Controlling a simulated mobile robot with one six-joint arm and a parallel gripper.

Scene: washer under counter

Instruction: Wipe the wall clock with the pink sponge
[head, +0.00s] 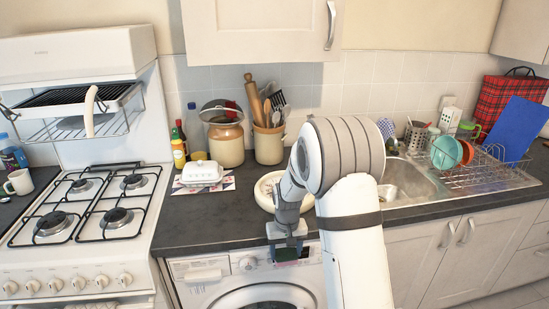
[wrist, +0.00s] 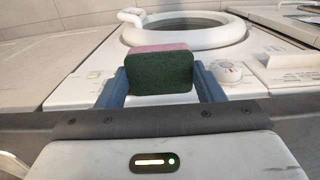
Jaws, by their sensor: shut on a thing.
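My gripper (head: 287,252) is in front of the washing machine's upper front, just below the counter edge. In the wrist view its two blue-grey fingers (wrist: 160,85) are shut on the sponge (wrist: 160,74). The sponge's dark green side faces the camera and a pink layer shows along its top edge. No clock face is plainly visible in either view. A round, pale-rimmed object (head: 266,190) lies on the counter behind my arm. My arm hides part of it, and I cannot tell whether it is the clock.
The washing machine (head: 208,274) stands under the dark counter (head: 200,222). A butter dish (head: 202,172), a crock (head: 226,140) and a utensil pot (head: 268,145) are at the back. The stove (head: 85,215) is at left. The sink (head: 405,180) and dish rack (head: 480,172) are at right.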

